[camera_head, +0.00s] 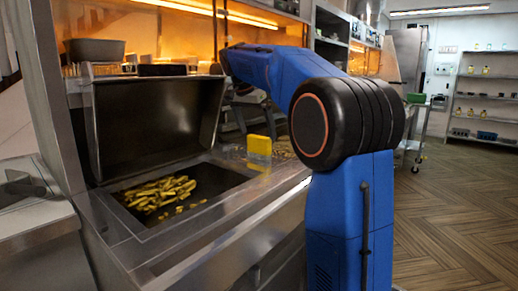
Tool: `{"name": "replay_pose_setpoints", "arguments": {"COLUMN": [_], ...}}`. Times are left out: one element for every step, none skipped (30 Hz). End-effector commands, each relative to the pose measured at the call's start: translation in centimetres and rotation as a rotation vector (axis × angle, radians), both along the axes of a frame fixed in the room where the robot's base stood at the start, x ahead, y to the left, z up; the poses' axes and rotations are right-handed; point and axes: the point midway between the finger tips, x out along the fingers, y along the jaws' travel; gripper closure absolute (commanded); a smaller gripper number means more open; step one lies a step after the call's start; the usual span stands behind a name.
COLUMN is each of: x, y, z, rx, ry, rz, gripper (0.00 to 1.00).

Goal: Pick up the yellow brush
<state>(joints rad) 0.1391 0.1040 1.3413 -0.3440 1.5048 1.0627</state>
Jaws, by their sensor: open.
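The yellow brush (259,149) stands on the steel counter, right of the fryer well. It looks like a small yellow block with a paler lower part. My blue arm reaches up and over from the right, and its far end bends down behind the brush area.
A fryer well (178,196) holding several fries lies left of the brush, with its dark lid (150,118) raised behind. A lit shelf (195,8) runs above. The wooden floor (450,220) at right is mostly clear. Wall shelves (488,100) stand farther back.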

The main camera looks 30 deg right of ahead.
Motion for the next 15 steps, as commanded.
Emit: {"name": "replay_pose_setpoints", "arguments": {"x": [0.0,0.1,0.1,0.2,0.3,0.3,0.4,0.4,0.5,0.5,0.5,0.5,0.5,0.5,0.5], "y": [-0.2,-0.4,-0.6,-0.7,-0.9,-1.1,-1.2,-1.3,-1.4,-1.4,-1.5,-1.5,-1.5,-1.5,-1.5], "z": [-0.6,-1.0,-1.5,-1.9,-2.3,-2.8,-3.1,-3.4,-3.6,-3.7,-3.8,-3.8,-3.8,-3.8,-3.8], "rx": [0.0,0.0,0.001,0.0,0.0,0.0,0.0,0.0,0.001,0.001,0.001,0.0,0.0,0.0,0.0], "ry": [0.002,0.002,0.002,0.002,0.002,0.002,0.002,0.002,0.001,0.001,0.001,0.0,0.0,0.0,0.0], "rz": [-0.001,-0.001,-0.001,-0.001,-0.002,-0.002,-0.002,-0.002,-0.001,-0.001,-0.001,-0.001,-0.001,-0.001,-0.001], "gripper": [0.0,0.0,0.0,0.0,0.0,0.0,0.0,0.0,0.0,0.0,0.0,0.0,0.0,0.0,0.0]}}
